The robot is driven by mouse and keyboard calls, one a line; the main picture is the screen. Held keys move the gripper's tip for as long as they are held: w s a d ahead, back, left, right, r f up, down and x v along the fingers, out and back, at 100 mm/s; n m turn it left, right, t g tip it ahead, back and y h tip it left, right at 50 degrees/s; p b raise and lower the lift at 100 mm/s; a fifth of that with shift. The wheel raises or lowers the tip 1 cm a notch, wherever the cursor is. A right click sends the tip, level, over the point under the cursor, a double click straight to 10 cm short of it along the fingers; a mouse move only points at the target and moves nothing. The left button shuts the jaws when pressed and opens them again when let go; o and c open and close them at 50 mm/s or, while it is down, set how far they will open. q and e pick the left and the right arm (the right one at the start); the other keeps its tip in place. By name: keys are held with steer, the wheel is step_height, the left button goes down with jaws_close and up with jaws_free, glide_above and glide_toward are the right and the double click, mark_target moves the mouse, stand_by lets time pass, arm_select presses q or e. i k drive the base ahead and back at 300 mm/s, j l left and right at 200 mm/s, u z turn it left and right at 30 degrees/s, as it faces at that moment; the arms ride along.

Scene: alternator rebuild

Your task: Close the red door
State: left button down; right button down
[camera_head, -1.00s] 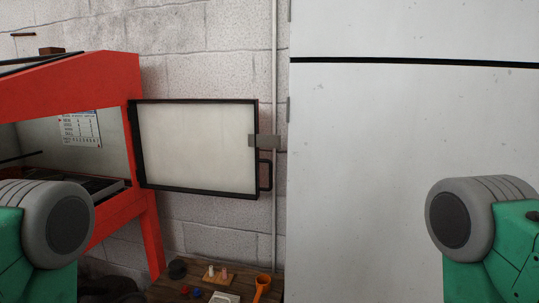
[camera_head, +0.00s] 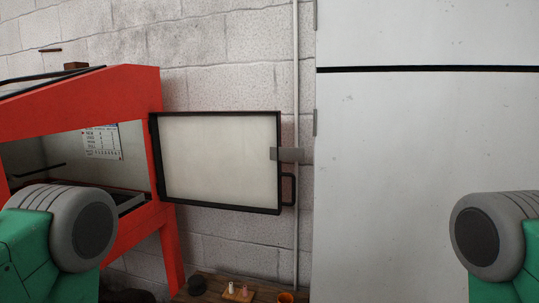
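The door (camera_head: 220,160) stands swung open from the side of the red cabinet (camera_head: 139,125). It has a black frame, a pale inner panel, a grey latch plate (camera_head: 287,155) and a black handle (camera_head: 289,189) at its free right edge. The cabinet's side opening is uncovered, and a printed sheet (camera_head: 102,142) shows inside. My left arm shows at the lower left in front of the cabinet, and my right arm at the lower right in front of the white panel. Both grippers are out of view. Nothing of mine touches the door.
A wooden table (camera_head: 205,279) with small items, including an orange cup (camera_head: 286,297), stands below the door. A tall white panel (camera_head: 415,170) fills the right side. A pipe (camera_head: 296,85) runs up the block wall behind the door.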

mark_target(228, 160)
steer(key=i+j+z, duration=0.15)
steer(key=j, duration=0.2)
steer(key=i+j+z, duration=0.35)
steer(key=j, duration=0.4)
